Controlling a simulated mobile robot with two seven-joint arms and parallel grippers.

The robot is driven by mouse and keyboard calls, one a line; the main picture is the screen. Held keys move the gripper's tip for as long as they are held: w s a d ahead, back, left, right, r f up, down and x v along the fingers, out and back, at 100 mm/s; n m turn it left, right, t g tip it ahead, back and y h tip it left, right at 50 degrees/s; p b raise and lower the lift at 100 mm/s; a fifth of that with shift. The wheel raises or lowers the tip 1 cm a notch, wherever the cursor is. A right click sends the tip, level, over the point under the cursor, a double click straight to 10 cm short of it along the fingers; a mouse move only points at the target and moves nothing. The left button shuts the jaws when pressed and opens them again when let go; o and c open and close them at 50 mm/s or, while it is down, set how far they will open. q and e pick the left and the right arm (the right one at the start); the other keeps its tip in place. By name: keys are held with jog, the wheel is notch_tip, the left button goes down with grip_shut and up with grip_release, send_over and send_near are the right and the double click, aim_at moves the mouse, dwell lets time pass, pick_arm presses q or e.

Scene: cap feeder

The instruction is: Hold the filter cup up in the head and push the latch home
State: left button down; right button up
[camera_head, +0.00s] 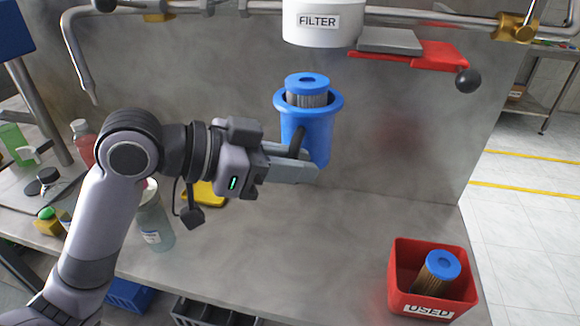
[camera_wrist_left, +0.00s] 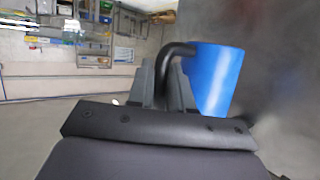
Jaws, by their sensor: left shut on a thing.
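The blue filter cup (camera_head: 313,133) is upright in the air below the white filter head (camera_head: 320,25), apart from it. A pleated filter with a blue cap (camera_head: 307,84) stands in the cup and sticks out above its rim. My left gripper (camera_head: 300,165) is shut on the cup's dark handle; in the left wrist view the fingers (camera_wrist_left: 168,85) close around the black handle (camera_wrist_left: 172,58) beside the blue cup wall (camera_wrist_left: 214,75). The red latch (camera_head: 430,52) with a black ball knob (camera_head: 468,80) sits right of the head. My right gripper is not seen.
A red bin marked USED (camera_head: 400,292) holds another filter (camera_head: 438,270) at the bench's right front. Pipes run along the top. Bottles (camera_head: 153,225) and a yellow item (camera_head: 207,193) stand behind my left arm. The bench middle (camera_head: 290,245) is clear.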

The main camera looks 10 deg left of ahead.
pick_arm(q)
jog(key=shift+w+r, duration=0.2)
jog(key=shift+w, duration=1.5)
jog(key=shift+w+r, duration=0.15)
jog(key=shift+w, duration=1.5)
jog(key=shift+w+r, duration=0.2)
jog(key=shift+w, duration=1.5)
jog(key=shift+w+r, duration=0.3)
jog(key=shift+r, duration=0.45)
jog(key=shift+w+r, duration=0.3)
jog(key=shift+r, duration=0.45)
jog(key=shift+w+r, duration=0.3)
jog(key=shift+r, duration=0.45)
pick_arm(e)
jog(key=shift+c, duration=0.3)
